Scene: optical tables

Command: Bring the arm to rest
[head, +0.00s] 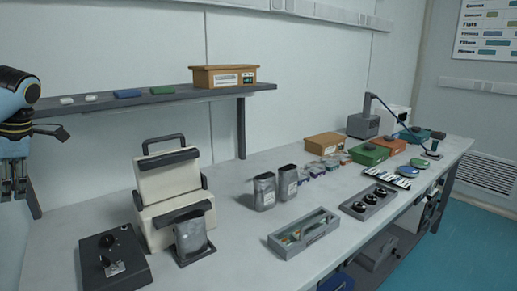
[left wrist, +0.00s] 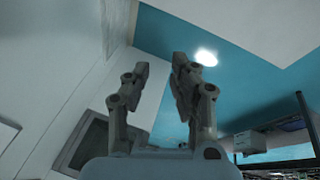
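My left arm hangs at the far left edge of the head view, with my left gripper (head: 14,190) pointing down, in front of the wall and left of the table (head: 240,200). In the left wrist view the two fingers of the left gripper (left wrist: 160,66) stand apart with nothing between them. They touch nothing that I can see. My right gripper is in neither view.
A wall shelf (head: 170,94) with a wooden box (head: 223,76) is near my left arm. Below stand a cream machine (head: 168,174) and a dark control box (head: 112,262). A grey tray (head: 303,234) lies mid-table. Blue floor (head: 460,240) is open at right.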

